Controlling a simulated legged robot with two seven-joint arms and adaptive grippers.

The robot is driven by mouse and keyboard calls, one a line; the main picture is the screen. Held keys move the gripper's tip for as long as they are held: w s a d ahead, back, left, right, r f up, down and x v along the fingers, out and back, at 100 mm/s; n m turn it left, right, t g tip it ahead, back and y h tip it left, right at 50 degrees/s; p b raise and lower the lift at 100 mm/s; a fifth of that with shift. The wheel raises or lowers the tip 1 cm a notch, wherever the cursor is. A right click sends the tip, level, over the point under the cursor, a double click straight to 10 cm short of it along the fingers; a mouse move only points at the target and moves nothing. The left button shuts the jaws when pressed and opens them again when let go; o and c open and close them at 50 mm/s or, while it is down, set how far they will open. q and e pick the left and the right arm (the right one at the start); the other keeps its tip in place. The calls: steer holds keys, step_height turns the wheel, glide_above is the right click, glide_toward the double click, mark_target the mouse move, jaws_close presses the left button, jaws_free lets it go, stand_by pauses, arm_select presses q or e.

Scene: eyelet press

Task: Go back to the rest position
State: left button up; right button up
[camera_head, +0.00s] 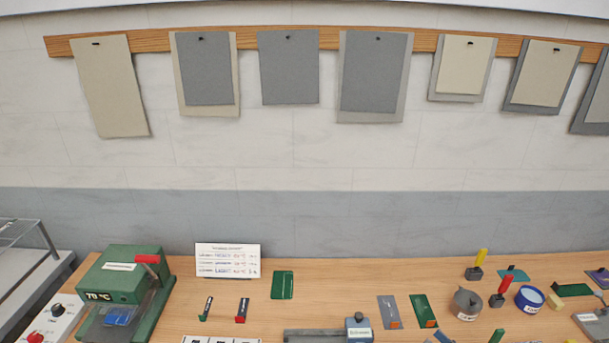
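Neither of my grippers shows in the head view, and no part of my arms is visible. A white card with written lines (228,260) stands upright to the right of the press.
A control box with knobs (48,318) is left of the press. Small tools, a green card (283,285), a grey tin (466,304) and a blue round tin (529,299) are spread across the table. Grey and beige sheets (374,72) hang from a wall rail.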

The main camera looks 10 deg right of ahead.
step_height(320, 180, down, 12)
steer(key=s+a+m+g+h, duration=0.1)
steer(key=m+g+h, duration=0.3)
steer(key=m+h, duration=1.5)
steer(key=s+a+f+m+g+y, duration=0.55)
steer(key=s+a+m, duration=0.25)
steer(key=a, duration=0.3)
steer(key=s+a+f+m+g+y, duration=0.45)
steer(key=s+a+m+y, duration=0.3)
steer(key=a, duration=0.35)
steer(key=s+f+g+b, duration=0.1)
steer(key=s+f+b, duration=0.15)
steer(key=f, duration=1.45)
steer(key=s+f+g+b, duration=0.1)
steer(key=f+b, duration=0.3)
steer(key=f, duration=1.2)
arm_select(q)
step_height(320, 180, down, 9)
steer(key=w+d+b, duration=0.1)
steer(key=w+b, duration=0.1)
steer(key=b, duration=0.1)
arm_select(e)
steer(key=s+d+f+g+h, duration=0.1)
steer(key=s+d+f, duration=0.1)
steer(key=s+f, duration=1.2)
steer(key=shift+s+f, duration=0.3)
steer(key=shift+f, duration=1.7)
